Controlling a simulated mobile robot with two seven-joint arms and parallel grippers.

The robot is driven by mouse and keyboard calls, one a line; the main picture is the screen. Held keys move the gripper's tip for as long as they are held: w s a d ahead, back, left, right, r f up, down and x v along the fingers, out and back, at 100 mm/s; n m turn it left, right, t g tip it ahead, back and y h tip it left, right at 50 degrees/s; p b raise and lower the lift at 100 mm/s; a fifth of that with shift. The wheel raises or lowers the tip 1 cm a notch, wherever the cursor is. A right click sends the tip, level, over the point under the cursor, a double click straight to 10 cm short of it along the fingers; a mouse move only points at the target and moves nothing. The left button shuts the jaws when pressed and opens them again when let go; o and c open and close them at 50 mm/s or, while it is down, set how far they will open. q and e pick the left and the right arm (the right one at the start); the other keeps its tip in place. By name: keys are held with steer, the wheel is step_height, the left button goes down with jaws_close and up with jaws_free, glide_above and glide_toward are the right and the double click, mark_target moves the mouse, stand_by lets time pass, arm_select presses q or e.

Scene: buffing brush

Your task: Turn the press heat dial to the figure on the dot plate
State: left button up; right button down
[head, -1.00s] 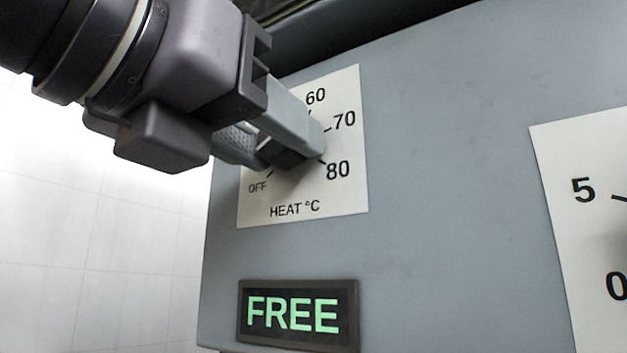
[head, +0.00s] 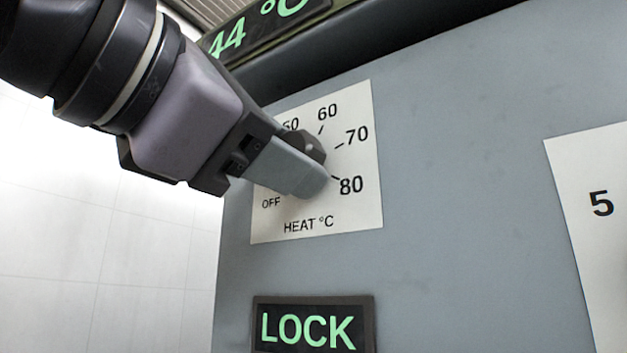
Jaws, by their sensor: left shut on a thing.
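The heat dial's white scale plate (head: 345,215) is on the grey press front, marked OFF, a partly covered figure that looks like 50, then 60, 70 and 80, with "HEAT °C" below. My left gripper (head: 316,164) reaches in from the upper left and is shut on the heat dial at the plate's middle. The dot plate is not in view. My right gripper is not in view.
A display (head: 308,329) below the plate reads LOCK in green. A display (head: 262,25) at the top, partly cut off, shows 44 °C. Another white scale plate (head: 598,240) with a 5 is at the right edge. The panel between the plates is bare.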

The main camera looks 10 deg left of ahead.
arm_select(q)
steer(key=shift+r+m+p, duration=0.2)
steer(key=shift+m+p, duration=0.7)
steer(key=shift+m, duration=2.8)
steer(key=o, duration=1.1)
steer(key=shift+c, duration=0.2)
steer(key=b+v, duration=0.1)
steer(key=v, duration=0.6)
steer(key=shift+s+a, duration=0.1)
steer(key=shift+s, duration=0.1)
